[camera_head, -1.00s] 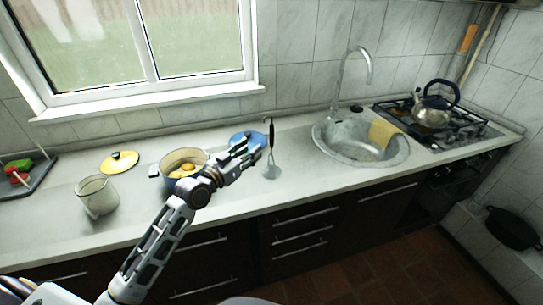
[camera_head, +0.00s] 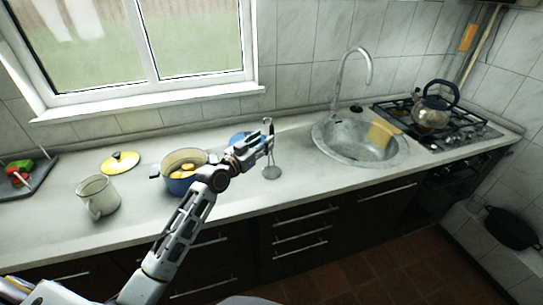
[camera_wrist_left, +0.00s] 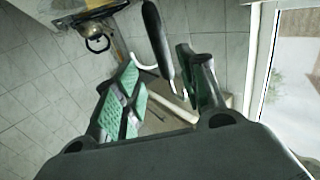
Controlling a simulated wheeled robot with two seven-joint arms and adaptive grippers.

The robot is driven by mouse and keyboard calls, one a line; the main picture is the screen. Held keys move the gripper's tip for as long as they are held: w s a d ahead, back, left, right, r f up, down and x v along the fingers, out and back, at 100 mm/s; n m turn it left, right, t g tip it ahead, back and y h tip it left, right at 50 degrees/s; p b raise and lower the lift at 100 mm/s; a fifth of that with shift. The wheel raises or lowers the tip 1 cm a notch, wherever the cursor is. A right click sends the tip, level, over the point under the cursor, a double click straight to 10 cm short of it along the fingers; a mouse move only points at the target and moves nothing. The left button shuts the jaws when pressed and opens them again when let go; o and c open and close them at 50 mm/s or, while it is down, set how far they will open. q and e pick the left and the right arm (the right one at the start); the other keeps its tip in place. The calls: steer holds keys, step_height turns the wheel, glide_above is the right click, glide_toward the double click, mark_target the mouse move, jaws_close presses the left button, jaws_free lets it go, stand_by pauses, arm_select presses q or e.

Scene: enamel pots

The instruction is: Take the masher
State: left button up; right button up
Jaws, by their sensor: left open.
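The masher (camera_head: 271,171) stands upright on the counter, with its flat round head down and its dark handle up. My left gripper (camera_head: 266,142) is at the masher's upper part, level with the handle and shaft. In the left wrist view the black handle (camera_wrist_left: 157,40) rises between the two green-padded fingers of the left gripper (camera_wrist_left: 158,85). The fingers are spread, with visible gaps to the handle. Part of the shaft is hidden by the fingers in the head view. My right gripper is not in view.
A blue pot (camera_head: 183,181) with yellow contents stands left of the masher. A blue lid (camera_head: 237,137) lies partly hidden behind my gripper. The sink (camera_head: 340,150) is to the right.

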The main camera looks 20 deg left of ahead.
mark_target(272, 133)
arm_select(q)
steer(key=shift+x, duration=0.8)
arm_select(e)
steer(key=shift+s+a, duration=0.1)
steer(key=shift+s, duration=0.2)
arm_select(q)
steer(key=shift+w, duration=0.15)
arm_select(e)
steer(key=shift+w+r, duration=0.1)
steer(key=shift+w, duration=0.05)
arm_select(q)
steer(key=x, duration=0.4)
steer(key=shift+a+f+p, duration=0.1)
steer(key=shift+a+p, duration=0.1)
steer(key=shift+p, duration=0.15)
steer(key=shift+w+d, duration=0.15)
steer(key=shift+w, duration=0.25)
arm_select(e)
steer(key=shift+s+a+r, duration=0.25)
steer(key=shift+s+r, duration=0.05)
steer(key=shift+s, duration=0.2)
